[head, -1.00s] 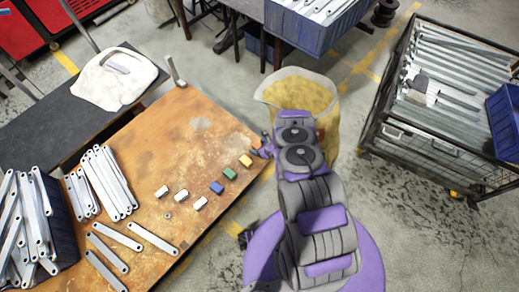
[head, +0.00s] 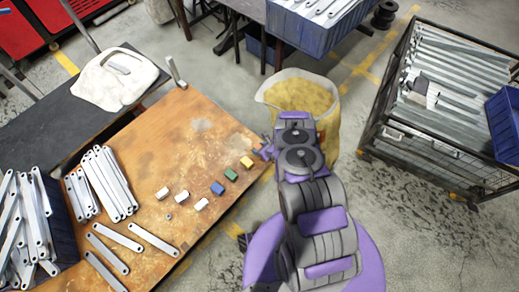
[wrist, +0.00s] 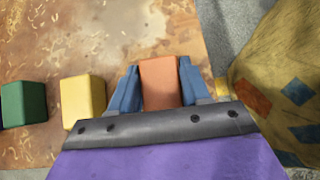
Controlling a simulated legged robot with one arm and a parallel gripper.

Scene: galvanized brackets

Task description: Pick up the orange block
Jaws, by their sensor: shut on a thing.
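The orange block (wrist: 160,82) sits between the two blue fingers of my gripper (wrist: 160,84) in the wrist view, with a finger against each side. My gripper is shut on it, at the right edge of the wooden table (head: 140,150). In the head view my gripper (head: 266,150) is small and partly covered by my arm, and the orange block is hardly visible there. I cannot tell whether the block is clear of the table top. The yellow block (wrist: 83,100) stands just left of my gripper.
A green block (head: 231,175), a blue block (head: 217,188) and several white blocks line the table beyond the yellow one. A yellow sack (head: 305,95) stands close to the gripper's right. Metal brackets (head: 105,185) cover the table's left part. A wire cage (head: 440,110) stands at right.

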